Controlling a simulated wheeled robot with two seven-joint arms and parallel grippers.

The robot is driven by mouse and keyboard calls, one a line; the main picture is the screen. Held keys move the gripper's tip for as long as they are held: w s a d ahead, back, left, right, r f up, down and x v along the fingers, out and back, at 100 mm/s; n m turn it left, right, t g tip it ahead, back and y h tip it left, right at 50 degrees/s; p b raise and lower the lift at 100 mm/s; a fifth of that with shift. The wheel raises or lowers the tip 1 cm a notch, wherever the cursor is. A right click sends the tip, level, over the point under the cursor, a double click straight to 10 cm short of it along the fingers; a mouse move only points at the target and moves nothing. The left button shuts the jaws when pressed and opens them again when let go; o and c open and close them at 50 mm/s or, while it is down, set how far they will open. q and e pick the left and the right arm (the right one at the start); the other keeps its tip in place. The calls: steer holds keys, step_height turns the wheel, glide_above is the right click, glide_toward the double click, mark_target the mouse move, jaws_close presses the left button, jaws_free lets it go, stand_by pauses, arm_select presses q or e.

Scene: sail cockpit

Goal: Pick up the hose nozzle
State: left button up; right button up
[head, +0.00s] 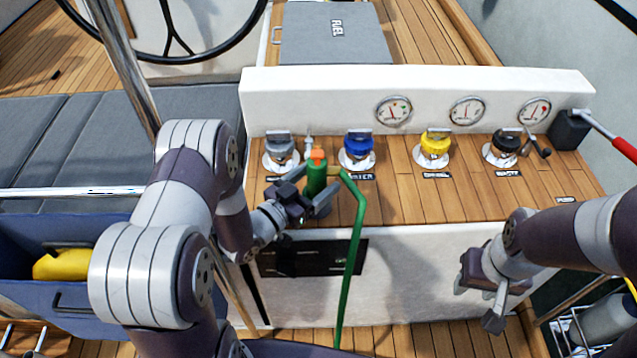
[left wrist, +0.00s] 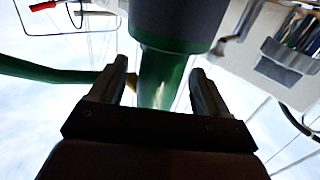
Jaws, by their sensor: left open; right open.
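The hose nozzle (head: 316,177) is green with an orange top and stands upright at the counter's front left. A green hose (head: 354,250) runs from it down over the front edge. My left gripper (head: 308,204) is open at the nozzle's lower part. In the left wrist view, the nozzle's green body (left wrist: 162,80) shows between the two spread fingers (left wrist: 159,75), below a wider dark part. Whether a finger touches it, I cannot tell. My right gripper (head: 478,302) is open and empty, in front of the counter at the right.
Grey, blue (head: 358,147), yellow (head: 435,145) and black (head: 502,147) capped fittings line the wooden counter (head: 400,200). A white panel with gauges (head: 467,110) stands behind. A red-handled lever (head: 610,135) is at the right. A blue bin (head: 60,298) holds something yellow at the left.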

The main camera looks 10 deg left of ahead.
mark_target(323, 161)
arm_select(q)
steer(key=x, duration=0.2)
steer(key=shift+w+d, duration=0.15)
steer(key=shift+w, duration=0.15)
steer(key=c, duration=1.4)
step_height(323, 161, up, 4)
steer(key=shift+r+p, duration=0.25)
steer(key=shift+p, duration=0.2)
steer(key=s+d+r+p, duration=0.1)
steer(key=d+r+p, duration=0.1)
steer(key=d+r, duration=0.7)
steer(key=d, duration=0.2)
steer(key=shift+s+d+r+p, duration=0.25)
steer(key=shift+s+r+p, duration=0.05)
steer(key=shift+s+p, duration=0.1)
steer(key=shift+w, duration=0.1)
